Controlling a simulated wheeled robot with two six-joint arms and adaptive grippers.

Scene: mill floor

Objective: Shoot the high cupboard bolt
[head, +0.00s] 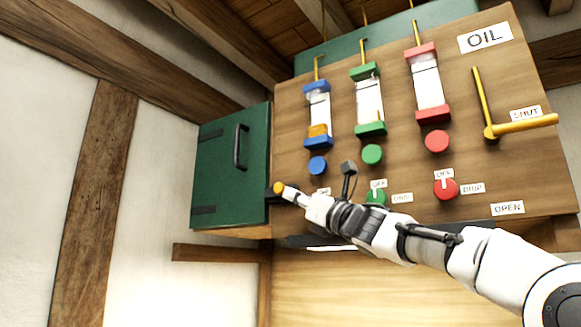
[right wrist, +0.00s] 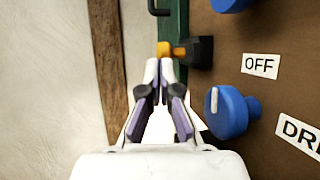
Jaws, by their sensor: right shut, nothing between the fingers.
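The green cupboard (head: 225,150) hangs at the left of the oil board, its door shut flat and carrying a black handle (head: 240,147). The bolt's orange knob (head: 279,188) is at the cupboard's lower right edge. In the right wrist view the orange knob (right wrist: 165,49) sticks out left of a dark bolt body (right wrist: 201,50), beside the green door edge. My right gripper (head: 291,195) is shut and empty. Its fingertips (right wrist: 160,66) are right at the knob; I cannot tell whether they touch it. The fingers partly cover the bolt in the head view. My left gripper is out of view.
The wooden oil board (head: 390,150) carries sight glasses, coloured knobs and a brass lever (head: 520,126) at the right. A blue knob (right wrist: 228,112) stands close to the right of my gripper. A dark ledge (head: 330,241) runs below.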

